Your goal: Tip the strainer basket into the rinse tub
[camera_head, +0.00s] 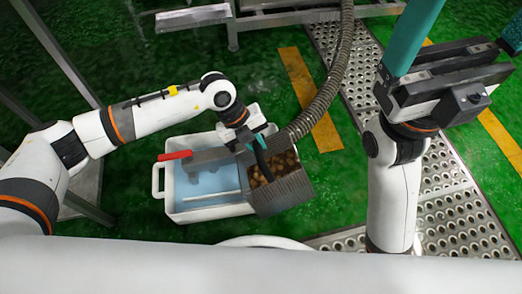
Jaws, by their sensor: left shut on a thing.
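The rinse tub (182,205) is a white bin with pale blue water and side handles, on the floor at centre. The strainer basket (290,192) is dark grey mesh with brown lumps inside. It overlaps the tub's right side in the picture; whether it touches the rim is unclear. My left gripper (260,155) is shut on the basket at its upper left edge, and the hand partly hides the grip. My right gripper (462,28) is at the upper right, its teal fingers wide apart and empty, away from the tub and basket.
A red handle (175,155) lies across the tub's left rim. A ribbed grey hose (338,75) hangs down close behind the basket. Perforated metal grating (455,200) runs along the right.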

